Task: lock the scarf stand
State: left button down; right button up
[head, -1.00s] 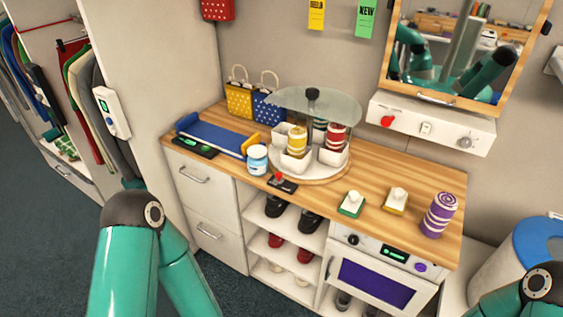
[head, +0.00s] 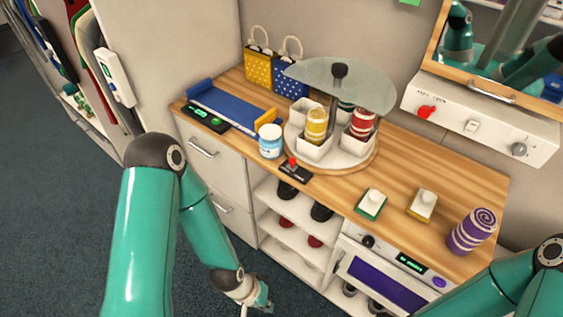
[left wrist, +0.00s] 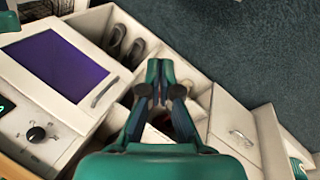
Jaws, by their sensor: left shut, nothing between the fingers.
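The scarf stand is a round turntable (head: 350,160) on the wooden counter, with white bins holding a yellow roll (head: 317,124) and a red roll (head: 363,123); a green one is partly hidden behind. A clear cover with a black knob (head: 339,70) sits above. A small black switch with a red-tipped lever (head: 294,168) lies at its front edge. My left gripper (head: 262,302) is low in front of the shelves, well below the counter. In the left wrist view its fingers (left wrist: 160,72) are together and empty. My right arm shows at the lower right, its gripper out of view.
A white-blue jar (head: 271,141) stands beside the turntable, left of the lever. A blue tray (head: 232,106) and gift bags are behind. Two button blocks (head: 371,203) and a purple roll (head: 472,232) stand right. Open shoe shelves (head: 290,240) and an oven-like unit (head: 385,280) are below.

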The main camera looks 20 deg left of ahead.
jog(key=o, duration=0.3)
notch_tip(320, 180, down, 7)
jog(key=b, duration=0.7)
jog(key=shift+f, duration=0.15)
pick_arm(q)
jog(key=w+a+r+n+t+b, duration=0.2)
jog(key=w+t, duration=0.1)
jog(key=w, duration=0.3)
jog(key=w+a+r+n+t+y+b, duration=0.1)
jog(key=w+a+n+t+b, duration=0.15)
jog(key=w, duration=0.35)
jog(key=w+a+r+n+t+b, duration=0.2)
jog(key=w+t, duration=0.2)
jog(key=w, duration=0.3)
jog(key=w+a+r+n+t+b, duration=0.2)
jog(key=r+n+t+b, duration=0.1)
jog(key=r, duration=0.4)
jog(key=w+a+r+n+t+b, duration=0.2)
jog(key=a+r+n+t+b, duration=0.1)
jog(key=r, duration=0.5)
jog(key=shift+t+y+b, duration=0.4)
jog(key=shift+t+b, duration=0.25)
jog(key=shift+b, duration=0.1)
pick_arm(e)
notch_tip(320, 180, down, 14)
jog(key=shift+r, duration=0.1)
